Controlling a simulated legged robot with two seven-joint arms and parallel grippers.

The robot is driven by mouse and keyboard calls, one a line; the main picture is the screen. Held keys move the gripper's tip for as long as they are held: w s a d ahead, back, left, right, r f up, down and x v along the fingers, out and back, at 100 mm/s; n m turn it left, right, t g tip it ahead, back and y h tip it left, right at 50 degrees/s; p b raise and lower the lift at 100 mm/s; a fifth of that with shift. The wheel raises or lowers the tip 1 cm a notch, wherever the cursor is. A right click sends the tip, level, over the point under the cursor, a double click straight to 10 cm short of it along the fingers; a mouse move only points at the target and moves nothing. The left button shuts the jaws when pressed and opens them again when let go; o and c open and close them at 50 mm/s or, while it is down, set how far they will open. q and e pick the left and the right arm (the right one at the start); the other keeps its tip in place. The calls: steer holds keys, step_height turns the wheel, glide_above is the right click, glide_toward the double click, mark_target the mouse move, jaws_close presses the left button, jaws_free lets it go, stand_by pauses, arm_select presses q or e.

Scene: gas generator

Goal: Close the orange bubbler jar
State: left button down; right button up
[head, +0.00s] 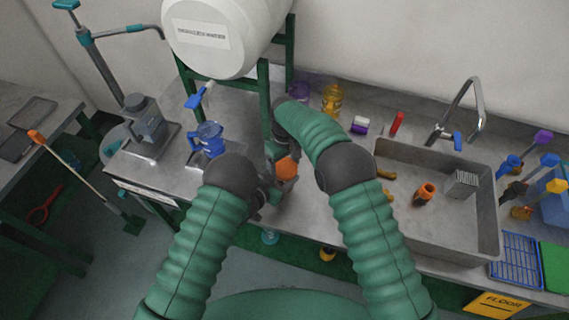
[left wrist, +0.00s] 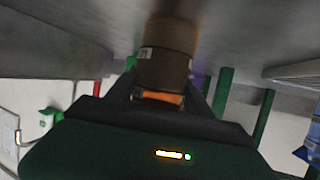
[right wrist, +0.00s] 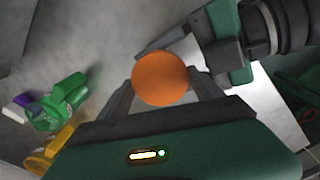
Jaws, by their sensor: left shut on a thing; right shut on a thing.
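The orange bubbler jar's round orange lid (head: 287,166) shows over the worktop, between my two grippers. In the right wrist view the lid (right wrist: 160,78) sits between the fingers of my right gripper (right wrist: 162,92), which is shut on it. My left gripper (head: 267,192) is at the lid's lower left in the head view. In the left wrist view my left gripper (left wrist: 160,95) is shut on the jar body (left wrist: 165,62), a brownish cylinder with a small label and an orange band. The lid hides the jar's mouth, so I cannot tell whether it is seated.
A blue jug (head: 208,138) stands to the left on the worktop. Purple (head: 299,89) and yellow (head: 332,99) vessels stand at the back, near the white tank (head: 222,40) on its green stand. The steel sink (head: 460,240) is to the right, with an orange bottle (head: 425,193) in it.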

steer(key=shift+w+a+r, duration=0.1)
steer(key=shift+w, duration=0.05)
steer(key=o, duration=1.5)
steer(key=shift+o, duration=0.3)
steer(key=shift+s, duration=0.2)
steer(key=shift+r, duration=2.25)
steer(key=shift+c, duration=0.4)
